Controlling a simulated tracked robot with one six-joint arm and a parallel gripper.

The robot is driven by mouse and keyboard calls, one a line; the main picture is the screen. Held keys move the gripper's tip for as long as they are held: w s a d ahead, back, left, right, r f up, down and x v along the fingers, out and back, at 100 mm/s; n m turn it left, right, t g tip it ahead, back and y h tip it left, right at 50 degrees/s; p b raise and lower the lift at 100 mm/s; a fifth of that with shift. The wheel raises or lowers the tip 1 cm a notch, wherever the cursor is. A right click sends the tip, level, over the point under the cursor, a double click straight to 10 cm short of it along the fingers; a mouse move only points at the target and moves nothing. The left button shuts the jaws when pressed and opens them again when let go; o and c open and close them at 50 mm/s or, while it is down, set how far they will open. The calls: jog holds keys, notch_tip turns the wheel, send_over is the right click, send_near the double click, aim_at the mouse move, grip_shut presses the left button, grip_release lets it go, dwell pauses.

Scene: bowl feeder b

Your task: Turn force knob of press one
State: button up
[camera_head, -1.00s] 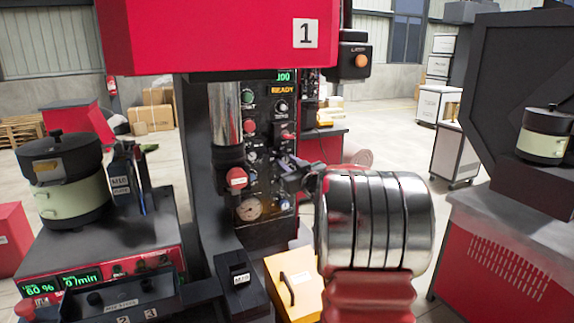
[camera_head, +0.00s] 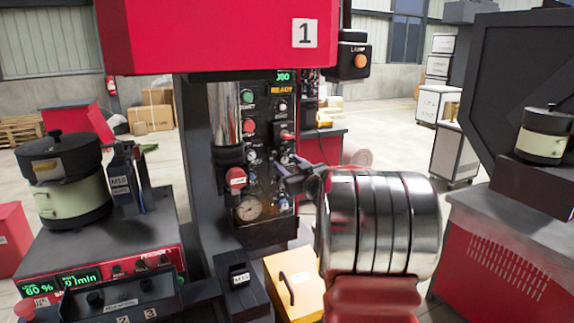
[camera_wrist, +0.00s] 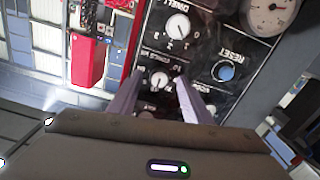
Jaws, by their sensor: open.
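Press one has a red head (camera_head: 210,40) marked 1 and a black control panel (camera_head: 262,182) below it. My gripper (camera_head: 284,172) is at the panel's right side, in front of its lower half. In the wrist view my gripper (camera_wrist: 159,76) is open, its two fingers pointing at the panel. A small white knob (camera_wrist: 159,81) shows between the fingertips; contact cannot be told. A larger white dial knob (camera_wrist: 178,27) with numbers sits just above it in the picture. The labels are too blurred to tell which is the force knob.
A red-ended lever or button (camera_head: 236,178) stands left of the panel. A yellow box (camera_head: 285,280) is below. A bowl feeder (camera_head: 68,185) stands left.

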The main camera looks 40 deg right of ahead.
jog(key=v, duration=1.2)
jog(key=shift+s, duration=0.2)
jog(key=shift+a, duration=0.15)
